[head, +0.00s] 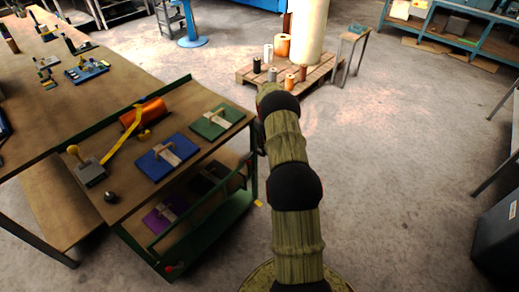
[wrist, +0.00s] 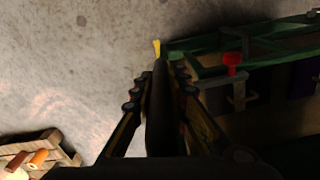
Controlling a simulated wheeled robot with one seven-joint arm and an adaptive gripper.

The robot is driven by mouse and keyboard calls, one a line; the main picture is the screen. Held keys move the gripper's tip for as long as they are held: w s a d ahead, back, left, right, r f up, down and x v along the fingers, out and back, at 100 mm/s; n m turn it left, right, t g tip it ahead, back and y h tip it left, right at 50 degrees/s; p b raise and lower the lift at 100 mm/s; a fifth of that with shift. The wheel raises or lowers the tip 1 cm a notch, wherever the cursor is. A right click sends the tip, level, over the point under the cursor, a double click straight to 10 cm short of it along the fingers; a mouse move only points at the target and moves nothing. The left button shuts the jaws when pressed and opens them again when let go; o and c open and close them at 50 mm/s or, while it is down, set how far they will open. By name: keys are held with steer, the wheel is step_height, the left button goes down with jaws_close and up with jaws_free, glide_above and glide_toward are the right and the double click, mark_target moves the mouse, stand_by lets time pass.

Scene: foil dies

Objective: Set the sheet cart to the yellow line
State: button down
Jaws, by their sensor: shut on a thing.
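The sheet cart (head: 100,213) is a green-framed, two-shelf cart with brown tops, standing beside the long workbench. My gripper (wrist: 160,88) is at the cart's right end, shut on a dark bar (wrist: 158,115) that looks like the cart's handle. In the head view my arm hides most of the gripper. A small piece of yellow line (head: 258,203) shows on the floor by the cart's near right corner; it also shows in the wrist view (wrist: 157,48). The rest of the line is hidden. A red knob (head: 170,268) sits low on the cart's near side; it also shows in the wrist view (wrist: 233,62).
The cart carries blue (head: 167,157) and green (head: 217,122) plates and an orange roll (head: 143,113). The workbench (head: 60,90) is close on the left. A pallet (head: 310,82) with rolls stands behind. A dark bin (head: 497,240) is at right; open floor lies between.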

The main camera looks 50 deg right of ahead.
steer(key=shift+d, duration=0.2)
steer(key=c, duration=1.7)
jaws_free()
steer(key=shift+w, duration=0.1)
step_height(320, 180, up, 12)
